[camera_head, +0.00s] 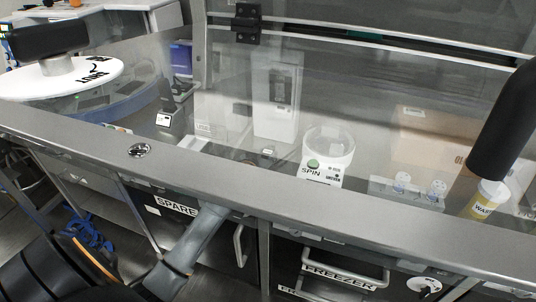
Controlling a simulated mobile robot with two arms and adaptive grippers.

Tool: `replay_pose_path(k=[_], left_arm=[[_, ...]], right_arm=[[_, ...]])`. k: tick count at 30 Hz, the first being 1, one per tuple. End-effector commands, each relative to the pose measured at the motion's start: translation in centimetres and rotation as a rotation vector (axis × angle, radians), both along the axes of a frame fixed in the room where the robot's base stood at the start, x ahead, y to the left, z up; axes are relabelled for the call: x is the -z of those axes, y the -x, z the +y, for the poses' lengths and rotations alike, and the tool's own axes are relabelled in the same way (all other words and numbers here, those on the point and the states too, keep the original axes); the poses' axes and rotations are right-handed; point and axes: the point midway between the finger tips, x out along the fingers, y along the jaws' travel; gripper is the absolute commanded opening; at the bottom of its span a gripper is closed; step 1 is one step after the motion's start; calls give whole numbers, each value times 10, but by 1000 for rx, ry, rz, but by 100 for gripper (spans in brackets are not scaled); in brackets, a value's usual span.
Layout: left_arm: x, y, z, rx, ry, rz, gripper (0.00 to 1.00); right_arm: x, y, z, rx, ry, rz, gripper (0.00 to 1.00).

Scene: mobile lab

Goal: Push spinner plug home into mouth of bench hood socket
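A white spinner (325,160) with a clear round top, a green button and the label SPIN stands behind the clear hood front. I cannot make out its plug or cord. A round metal fitting (139,151) with dark marks sits in the grey front ledge, left of the spinner; I cannot tell whether it is the socket. My black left arm with an orange ring comes in at the lower left. The grey part in front of the SPARE drawer appears to be my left gripper (196,243), below the ledge; its finger opening and any held thing cannot be made out. My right gripper is not in view.
The grey ledge (280,188) runs across the view. Below are the SPARE drawer (190,222) and FREEZER drawer (340,279) with projecting handles. Behind the clear front stand a tall white device (277,97), a cardboard box (428,138) and a yellow-labelled container (486,203). Blue cable hangs lower left.

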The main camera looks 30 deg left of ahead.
Motion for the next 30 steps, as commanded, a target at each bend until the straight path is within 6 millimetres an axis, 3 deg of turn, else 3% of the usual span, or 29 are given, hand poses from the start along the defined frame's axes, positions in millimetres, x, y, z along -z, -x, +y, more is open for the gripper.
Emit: replay_pose_path(k=[1,3,12,24,30], left_arm=[[0,0,0,0,0,1,10],[0,0,0,0,0,1,0],[-6,0,0,0,0,-2,0],[-80,0,0,0,-1,-5,0],[-104,-3,-7,10,2,3,0]], right_arm=[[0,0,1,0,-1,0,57],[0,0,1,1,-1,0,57],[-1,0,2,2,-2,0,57],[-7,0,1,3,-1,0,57],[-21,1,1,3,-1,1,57]])
